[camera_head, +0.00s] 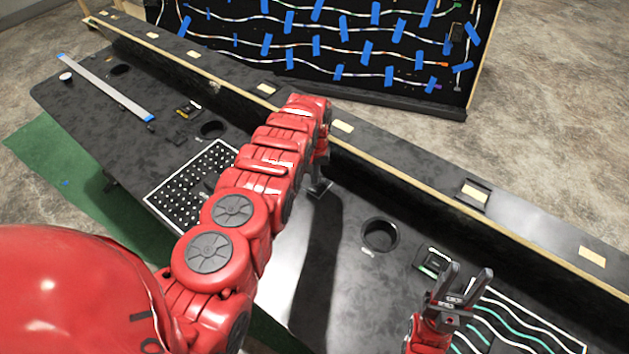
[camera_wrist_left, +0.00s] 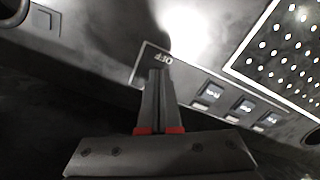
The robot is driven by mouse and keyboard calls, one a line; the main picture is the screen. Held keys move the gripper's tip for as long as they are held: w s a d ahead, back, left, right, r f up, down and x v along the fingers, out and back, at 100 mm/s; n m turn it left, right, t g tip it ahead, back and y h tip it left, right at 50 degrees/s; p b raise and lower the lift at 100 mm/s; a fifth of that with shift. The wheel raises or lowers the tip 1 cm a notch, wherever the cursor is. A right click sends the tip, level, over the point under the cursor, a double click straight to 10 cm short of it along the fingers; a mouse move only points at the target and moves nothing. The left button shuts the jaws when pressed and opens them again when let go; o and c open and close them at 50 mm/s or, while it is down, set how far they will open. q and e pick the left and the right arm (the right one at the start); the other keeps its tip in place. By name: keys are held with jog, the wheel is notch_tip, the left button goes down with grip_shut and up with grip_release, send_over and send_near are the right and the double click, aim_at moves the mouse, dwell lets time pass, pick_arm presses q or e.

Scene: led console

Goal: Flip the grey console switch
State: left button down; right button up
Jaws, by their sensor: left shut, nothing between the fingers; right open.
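My left arm reaches across the black console (camera_head: 290,300), and its gripper (camera_head: 320,188) shows only in part past the red forearm. In the left wrist view this gripper (camera_wrist_left: 157,72) is shut and empty. Its fingertips overlap a thin-outlined panel with small white characters (camera_wrist_left: 162,57), and contact cannot be told. A row of small grey squares with pale labels (camera_wrist_left: 243,106) lies right of the fingers. I cannot tell whether one is the grey switch, and no switch is clearly seen in the head view. My right gripper (camera_head: 467,287) is open and empty at the lower right.
A white-dotted panel (camera_head: 192,187) lies left of my left arm. A round hole (camera_head: 380,234) and a small square module (camera_head: 433,261) are to its right. A raised black ledge (camera_head: 420,185) runs behind. An upright LED-strip board (camera_head: 330,48) stands beyond it.

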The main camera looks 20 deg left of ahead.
aim_at(314, 188)
pick_arm(q)
notch_tip(314, 188, up, 7)
jog(key=p, duration=0.6)
jog(key=shift+s+a, duration=0.15)
jog(key=shift+s, duration=0.25)
dwell(0.3)
